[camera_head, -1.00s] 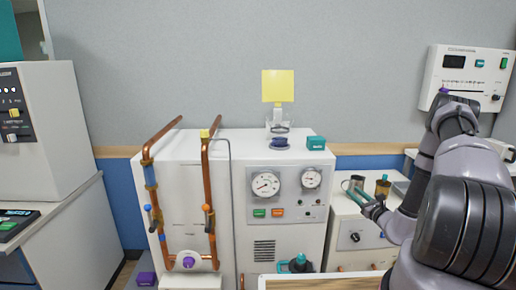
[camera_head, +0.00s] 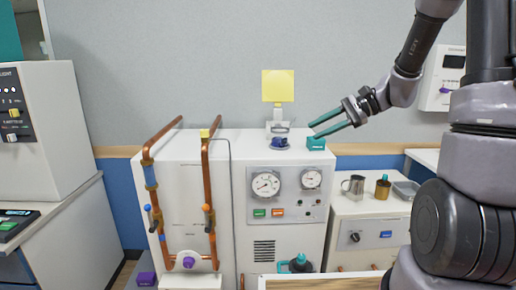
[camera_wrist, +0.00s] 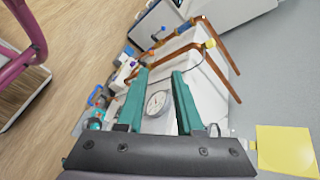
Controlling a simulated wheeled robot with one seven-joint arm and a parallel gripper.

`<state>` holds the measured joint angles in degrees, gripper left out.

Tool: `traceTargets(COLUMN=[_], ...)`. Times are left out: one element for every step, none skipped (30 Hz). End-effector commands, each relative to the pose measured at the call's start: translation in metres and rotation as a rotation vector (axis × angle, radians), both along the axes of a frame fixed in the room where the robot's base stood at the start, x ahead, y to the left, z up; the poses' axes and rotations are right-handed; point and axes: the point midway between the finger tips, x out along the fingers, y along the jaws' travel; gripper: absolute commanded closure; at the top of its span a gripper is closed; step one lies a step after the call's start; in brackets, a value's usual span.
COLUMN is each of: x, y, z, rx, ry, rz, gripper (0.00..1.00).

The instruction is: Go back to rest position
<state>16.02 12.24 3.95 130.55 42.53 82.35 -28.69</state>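My gripper (camera_head: 331,124) is raised at the upper right of the white gauge cabinet (camera_head: 340,180) in the head view, its teal fingers pointing left. The fingers are parted with nothing between them. My arm rises at the right side of the head view.
A dark blue round item (camera_head: 279,142) and a yellow card (camera_head: 278,86) are at the cabinet top. Copper pipes (camera_head: 209,200) stand at the left.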

Motion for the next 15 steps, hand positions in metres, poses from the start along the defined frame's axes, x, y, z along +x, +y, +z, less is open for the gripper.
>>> traceTargets(x=[-0.016,-0.025,-0.036,-0.044,-0.052,-0.062,-0.069,-0.076,-0.085,-0.091,-0.098,-0.105,-0.111,-0.117,-0.123], y=[0.003,0.003,0.002,0.001,0.000,-0.003,-0.005,-0.008,-0.011,-0.015,-0.018,-0.022,-0.026,-0.030,-0.035], z=[0.012,0.016,0.021,0.025,0.029,0.034,0.037,0.041,0.046,0.050,0.054,0.059,0.064,0.068,0.074], rx=[-0.071,-0.114,-0.170,-0.214,-0.255,-0.311,-0.354,-0.395,-0.450,-0.491,-0.531,-0.584,-0.623,-0.661,-0.711], ry=[-0.041,-0.059,-0.084,-0.106,-0.128,-0.159,-0.183,-0.208,-0.243,-0.271,-0.300,-0.338,-0.369,-0.401,-0.443], rz=[0.039,0.057,0.081,0.097,0.111,0.129,0.140,0.149,0.161,0.167,0.173,0.178,0.180,0.182,0.181], gripper=[0.64,0.64,0.64,0.64,0.64,0.64,0.64,0.64,0.64,0.64,0.64,0.64,0.64,0.64,0.64])
